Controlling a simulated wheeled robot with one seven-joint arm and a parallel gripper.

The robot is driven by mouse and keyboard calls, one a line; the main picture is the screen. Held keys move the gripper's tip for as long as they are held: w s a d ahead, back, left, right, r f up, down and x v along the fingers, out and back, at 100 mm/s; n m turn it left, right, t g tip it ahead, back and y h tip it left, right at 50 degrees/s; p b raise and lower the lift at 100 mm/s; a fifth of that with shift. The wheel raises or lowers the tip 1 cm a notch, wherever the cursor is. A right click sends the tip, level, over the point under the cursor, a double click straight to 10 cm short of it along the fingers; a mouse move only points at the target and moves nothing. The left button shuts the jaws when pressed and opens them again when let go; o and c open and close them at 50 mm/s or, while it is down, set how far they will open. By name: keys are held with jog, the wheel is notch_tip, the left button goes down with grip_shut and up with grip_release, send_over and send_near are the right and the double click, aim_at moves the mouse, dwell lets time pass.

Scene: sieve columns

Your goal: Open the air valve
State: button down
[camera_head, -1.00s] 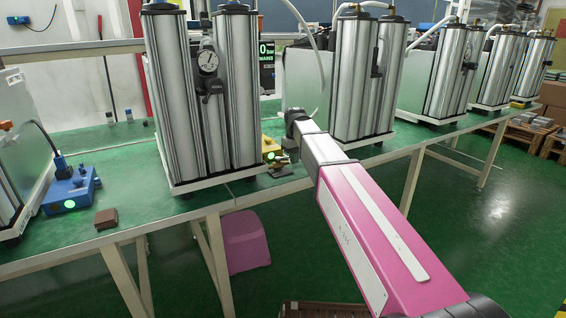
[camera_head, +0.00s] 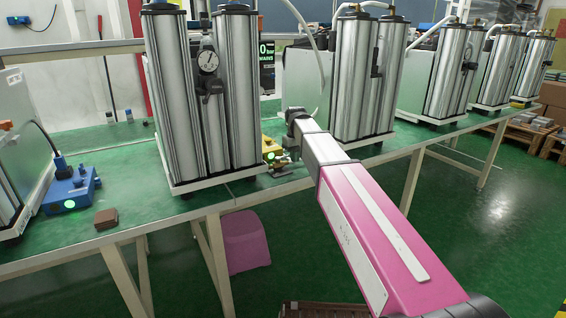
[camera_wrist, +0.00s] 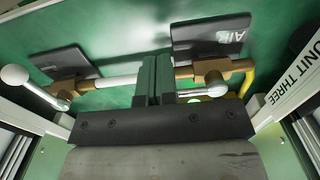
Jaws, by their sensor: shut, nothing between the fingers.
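The air valve (camera_wrist: 211,74) is a brass body on a pale pipe, beside a dark plate (camera_wrist: 210,40) marked AIR, right of centre in the wrist view. A pale lever (camera_wrist: 197,93) lies level just right of my fingers. My gripper (camera_wrist: 153,82) is shut and empty, its green-grey fingers side by side in front of the pipe, left of the valve. I cannot tell whether they touch the lever. A second brass valve (camera_wrist: 63,97) with a white ball-ended lever (camera_wrist: 30,85) is at the left. In the head view my arm hides most of the valves.
A yellow box (camera_head: 270,147) with a green light stands at the foot of the gauge column (camera_head: 235,100). Another column pair (camera_head: 352,80) stands close to the right. A white UNIT THREE label (camera_wrist: 293,85) borders the wrist view. A brown block (camera_head: 105,218) lies on the green bench.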

jog(key=shift+s, duration=0.35)
notch_tip(320, 180, up, 8)
dwell(0.7)
